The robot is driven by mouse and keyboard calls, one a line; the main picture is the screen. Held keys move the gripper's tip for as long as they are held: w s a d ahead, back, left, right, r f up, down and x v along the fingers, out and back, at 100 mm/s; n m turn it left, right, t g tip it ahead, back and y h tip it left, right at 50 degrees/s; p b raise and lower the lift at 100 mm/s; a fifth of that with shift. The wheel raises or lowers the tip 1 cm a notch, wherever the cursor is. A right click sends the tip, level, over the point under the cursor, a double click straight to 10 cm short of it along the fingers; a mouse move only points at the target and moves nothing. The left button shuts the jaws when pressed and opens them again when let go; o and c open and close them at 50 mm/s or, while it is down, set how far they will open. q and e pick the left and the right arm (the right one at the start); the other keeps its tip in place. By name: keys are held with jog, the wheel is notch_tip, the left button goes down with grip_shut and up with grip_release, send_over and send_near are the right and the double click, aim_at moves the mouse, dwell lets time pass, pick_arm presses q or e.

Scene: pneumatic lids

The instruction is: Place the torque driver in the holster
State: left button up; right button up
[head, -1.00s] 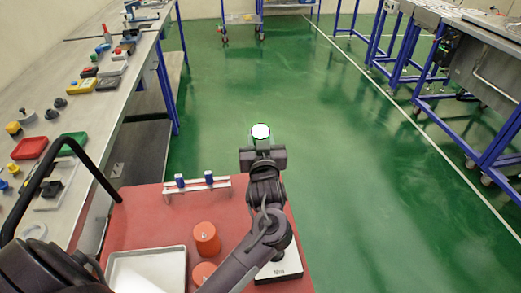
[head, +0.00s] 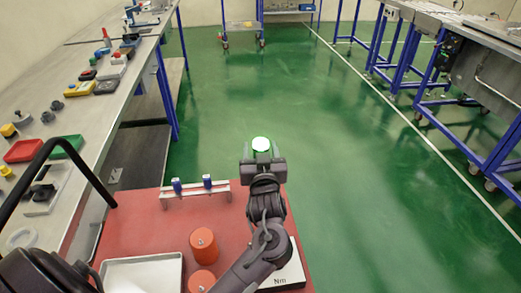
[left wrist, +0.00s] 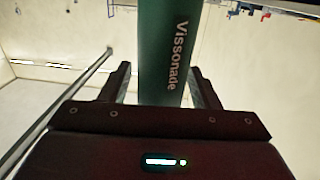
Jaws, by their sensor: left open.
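A green cylinder with a bright white round top (head: 261,145), lettered "Vissonade" in the left wrist view (left wrist: 165,50), looks like the torque driver. My left gripper (head: 262,157) is over the far edge of the red cart top, with its fingers on either side of the cylinder. In the left wrist view the jaws (left wrist: 160,88) are open, with a gap showing on the cylinder's left side; contact on the right cannot be told. The cylinder's lower part is hidden. I cannot clearly pick out the holster. My right gripper is not in view.
The red cart top (head: 130,225) carries a rail with two blue pieces (head: 195,190), orange cylinders (head: 203,245), a metal tray (head: 140,275) and a white "Nm" box (head: 290,271). A cluttered bench (head: 90,125) runs along the left.

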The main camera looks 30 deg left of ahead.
pick_arm(q)
jog(key=shift+r, duration=0.1)
jog(key=b+v, duration=0.1)
jog(key=v, duration=1.1)
jog(key=shift+s, duration=0.1)
